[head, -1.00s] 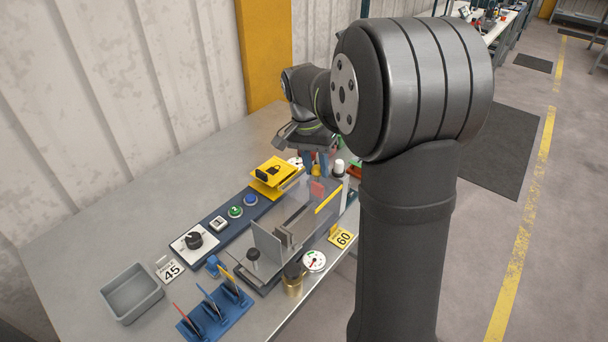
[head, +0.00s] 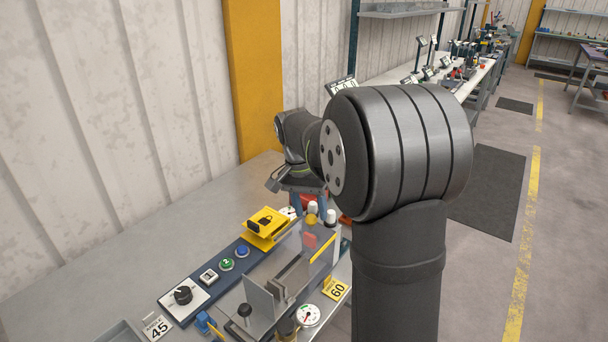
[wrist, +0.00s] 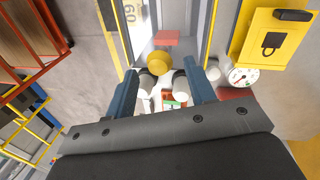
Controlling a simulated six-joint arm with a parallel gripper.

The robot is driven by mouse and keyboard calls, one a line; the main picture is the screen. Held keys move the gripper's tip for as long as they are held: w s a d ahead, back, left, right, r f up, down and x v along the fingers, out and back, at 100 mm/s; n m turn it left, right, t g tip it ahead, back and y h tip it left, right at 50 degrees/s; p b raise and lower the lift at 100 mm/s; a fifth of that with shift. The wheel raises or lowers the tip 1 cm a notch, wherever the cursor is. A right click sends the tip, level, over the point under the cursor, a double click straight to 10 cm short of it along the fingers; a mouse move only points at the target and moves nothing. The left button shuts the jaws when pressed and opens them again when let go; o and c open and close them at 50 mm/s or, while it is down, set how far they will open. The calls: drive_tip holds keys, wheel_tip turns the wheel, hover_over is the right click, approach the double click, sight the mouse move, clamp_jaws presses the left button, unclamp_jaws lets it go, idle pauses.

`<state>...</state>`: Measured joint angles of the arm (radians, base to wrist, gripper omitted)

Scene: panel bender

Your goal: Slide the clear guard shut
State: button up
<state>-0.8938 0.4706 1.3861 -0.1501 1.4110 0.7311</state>
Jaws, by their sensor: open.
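The clear guard (head: 292,246) stands over the grey bender on the table, and I see through it. A yellow strip (head: 322,249) runs along its near side. My gripper (wrist: 160,76) is open, its two blue fingers pointing down at the far end of the bender. In the wrist view a round yellow knob (wrist: 160,63) shows between and just beyond the fingertips, with white-topped posts (wrist: 182,82) close by. A red block (wrist: 167,38) lies further along. I cannot tell whether the fingers touch anything. In the head view my arm partly hides the gripper.
A yellow box with a padlock sign (head: 266,222) stands beside the bender, near a button panel (head: 192,284) with a dark dial. The table at the left (head: 140,250) is clear.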

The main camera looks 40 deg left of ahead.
wheel_tip(320, 180, up, 16)
drive_tip(key=a, duration=0.3)
drive_tip(key=shift+s+f, duration=0.25)
drive_tip(key=shift+s, duration=0.05)
drive_tip(key=shift+d+f, duration=0.1)
drive_tip(key=shift+f, duration=0.05)
drive_tip(key=d+f, duration=0.1)
drive_tip(key=f, duration=0.4)
drive_tip(key=d+f, duration=0.1)
drive_tip(key=f, duration=0.5)
drive_tip(key=d+f, duration=0.1)
drive_tip(key=f, duration=0.5)
drive_tip(key=shift+w+d, duration=0.1)
drive_tip(key=shift+w, duration=0.1)
drive_tip(key=shift+s, duration=0.1)
